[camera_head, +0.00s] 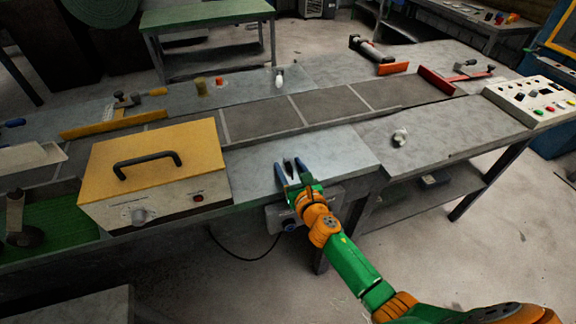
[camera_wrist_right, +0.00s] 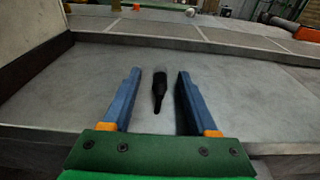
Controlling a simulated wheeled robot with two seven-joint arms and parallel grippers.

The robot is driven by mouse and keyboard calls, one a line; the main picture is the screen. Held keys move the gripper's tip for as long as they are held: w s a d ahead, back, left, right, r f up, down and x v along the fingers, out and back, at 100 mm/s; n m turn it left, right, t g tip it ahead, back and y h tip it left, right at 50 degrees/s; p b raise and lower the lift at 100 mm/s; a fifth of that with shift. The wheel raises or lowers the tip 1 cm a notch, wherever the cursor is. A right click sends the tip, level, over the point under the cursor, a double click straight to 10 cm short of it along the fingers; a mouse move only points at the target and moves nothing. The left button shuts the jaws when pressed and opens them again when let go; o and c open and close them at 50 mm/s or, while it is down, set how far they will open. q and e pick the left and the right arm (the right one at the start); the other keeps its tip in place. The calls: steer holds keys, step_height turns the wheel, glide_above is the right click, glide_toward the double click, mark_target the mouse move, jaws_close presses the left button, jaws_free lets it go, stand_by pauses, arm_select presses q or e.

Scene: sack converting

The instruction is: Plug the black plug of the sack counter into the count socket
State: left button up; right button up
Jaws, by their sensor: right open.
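The black plug (camera_wrist_right: 159,92) lies on the grey tabletop, its pale end pointing away in the right wrist view. My right gripper (camera_wrist_right: 157,88) is open, with its blue fingers on either side of the plug and gaps on both sides. In the head view the right gripper (camera_head: 290,168) is over the table's front part, right of the yellow-topped box. A grey box (camera_head: 275,219) with a blue round fitting (camera_head: 290,227) sits under the front edge, partly hidden by my arm; I cannot tell whether this is the count socket. My left gripper is not in view.
The yellow-topped box (camera_head: 155,150) with a black handle stands left of the gripper. A dark belt (camera_head: 262,119) runs behind. A small white object (camera_head: 400,137) lies to the right. A control box (camera_head: 530,100) with coloured buttons is at far right. A black cable (camera_head: 240,255) hangs below the table.

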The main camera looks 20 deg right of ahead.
steer(key=shift+s, duration=0.2)
steer(key=c, duration=0.3)
jaws_close()
